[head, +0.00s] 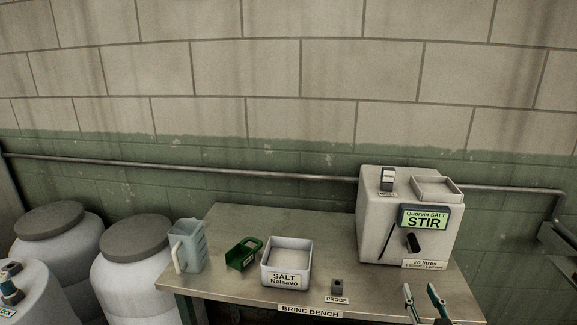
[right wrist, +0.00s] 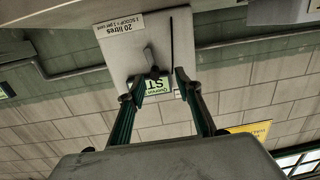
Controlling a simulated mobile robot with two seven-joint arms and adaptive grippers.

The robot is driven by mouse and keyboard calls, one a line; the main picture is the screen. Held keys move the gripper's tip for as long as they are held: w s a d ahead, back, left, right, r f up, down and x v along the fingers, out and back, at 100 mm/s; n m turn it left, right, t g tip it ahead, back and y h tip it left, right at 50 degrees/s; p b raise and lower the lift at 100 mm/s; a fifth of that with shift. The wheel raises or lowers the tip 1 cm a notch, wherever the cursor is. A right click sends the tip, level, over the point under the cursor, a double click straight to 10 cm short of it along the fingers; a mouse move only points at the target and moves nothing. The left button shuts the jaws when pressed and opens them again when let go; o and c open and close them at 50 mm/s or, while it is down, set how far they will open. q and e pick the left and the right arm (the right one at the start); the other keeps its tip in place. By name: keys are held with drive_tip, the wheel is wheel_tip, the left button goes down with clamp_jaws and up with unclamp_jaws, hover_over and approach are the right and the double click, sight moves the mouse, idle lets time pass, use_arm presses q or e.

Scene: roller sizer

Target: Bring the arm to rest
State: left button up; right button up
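My right gripper (head: 421,291) is at the lower right of the head view, in front of the bench's right end. Its two fingers stand apart with nothing between them. In the right wrist view the fingers (right wrist: 159,86) are also spread and empty. The pale box machine (right wrist: 128,45) shows upside down beyond the fingertips, apart from them as far as I can tell. In the head view this machine (head: 375,215) stands on the bench, its green display (head: 424,218) reading "Quorvin SALT STIR". My left gripper is not in view.
The metal brine bench (head: 318,225) carries a clear jug (head: 190,248), a green scoop (head: 243,254), a white salt tub (head: 287,277) and a small dark probe holder (head: 338,286). Lidded white drums (head: 130,285) stand at left. A pipe (head: 270,174) runs along the wall.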

drive_tip(key=s+a+f+n+g+y, duration=0.2)
drive_tip(key=s+a+f, duration=0.5)
drive_tip(key=s+f, duration=0.4)
drive_tip(key=s+a+f+n+g+y, duration=0.3)
drive_tip(key=s+a+f, duration=0.5)
drive_tip(key=s+f, duration=0.3)
wheel_tip(320, 180, down, 3)
drive_tip(key=shift+s+f+n+g, duration=0.2)
drive_tip(key=shift+n+g, duration=0.2)
drive_tip(key=shift+g, duration=0.3)
drive_tip(key=shift+r, duration=0.1)
